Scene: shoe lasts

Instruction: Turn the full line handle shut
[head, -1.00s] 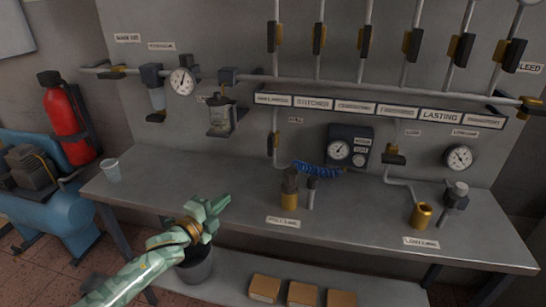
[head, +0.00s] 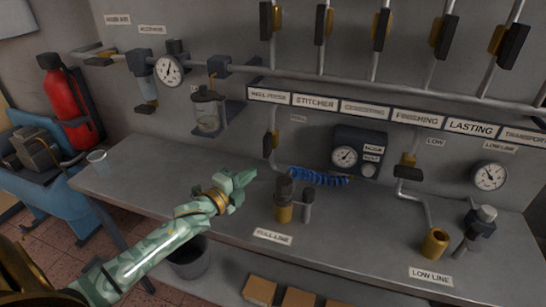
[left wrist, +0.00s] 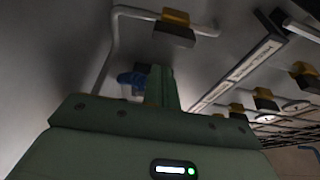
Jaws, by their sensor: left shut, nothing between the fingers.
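The full line handle (head: 269,146) is a dark block with brass beside it, on the short vertical pipe under the label strip. It appears to lie along the pipe. The FULL LINE label (head: 272,236) lies on the bench below, by a dark and brass coupling (head: 284,200). My left gripper (head: 246,178) is pale green, shut and empty, above the bench, below and left of the handle and apart from it. The left wrist view shows its shut fingers (left wrist: 161,88) and a dark and brass valve (left wrist: 175,28) on a bent pipe; I cannot tell which line.
A blue coiled hose (head: 318,177) runs right of the coupling to a gauge box (head: 359,152). The low line valve (head: 408,172) and brass outlet (head: 435,243) are at right. The bench between has free room.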

